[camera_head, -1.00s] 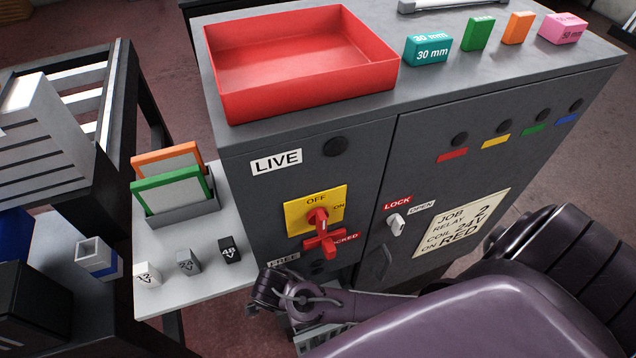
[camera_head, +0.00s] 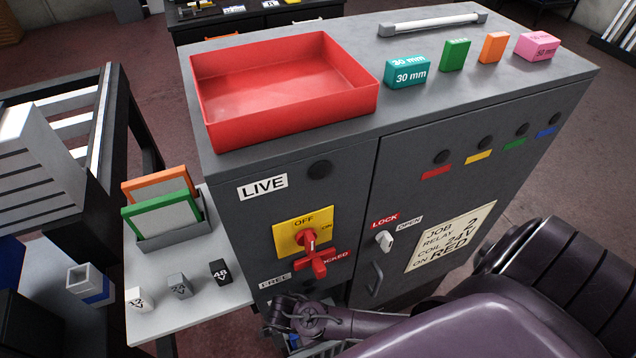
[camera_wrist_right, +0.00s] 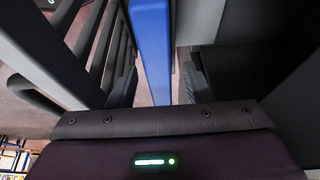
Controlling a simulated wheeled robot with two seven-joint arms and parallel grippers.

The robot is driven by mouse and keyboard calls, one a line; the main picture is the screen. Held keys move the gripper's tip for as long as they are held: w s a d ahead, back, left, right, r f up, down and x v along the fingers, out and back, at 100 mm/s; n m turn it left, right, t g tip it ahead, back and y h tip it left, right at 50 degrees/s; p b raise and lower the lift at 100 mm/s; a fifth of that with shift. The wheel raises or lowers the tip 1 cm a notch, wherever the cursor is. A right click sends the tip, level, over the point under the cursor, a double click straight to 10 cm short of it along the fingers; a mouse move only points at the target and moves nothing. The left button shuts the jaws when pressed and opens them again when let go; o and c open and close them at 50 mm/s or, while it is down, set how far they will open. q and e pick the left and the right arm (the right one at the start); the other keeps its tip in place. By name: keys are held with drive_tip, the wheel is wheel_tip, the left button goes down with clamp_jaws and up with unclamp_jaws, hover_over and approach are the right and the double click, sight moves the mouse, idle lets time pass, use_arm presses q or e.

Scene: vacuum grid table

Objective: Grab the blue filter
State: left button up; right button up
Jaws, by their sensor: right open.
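In the right wrist view, a tall, flat blue piece (camera_wrist_right: 152,48) stands edge-on ahead of my right gripper (camera_wrist_right: 150,90), between its dark jaws. It looks like the blue filter's frame, but its face is hidden. The jaws are apart, and I see no grip on it. In the head view, my right wrist is low in front of the cabinet; its fingertips are hidden. An orange-framed filter (camera_head: 160,183) and a green-framed filter (camera_head: 160,211) stand in a grey holder (camera_head: 178,237) on the side shelf. My left gripper is not in view.
The grey cabinet (camera_head: 345,155) carries a red tray (camera_head: 290,115) and several coloured blocks. A red switch handle (camera_head: 312,258) and a white latch (camera_head: 384,241) stick out of its front. Several small labelled cubes sit on the side shelf (camera_head: 155,320). A slatted rack stands at left.

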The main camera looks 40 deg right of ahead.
drive_tip(key=shift+f, duration=0.25)
idle(0.3)
clamp_jaws()
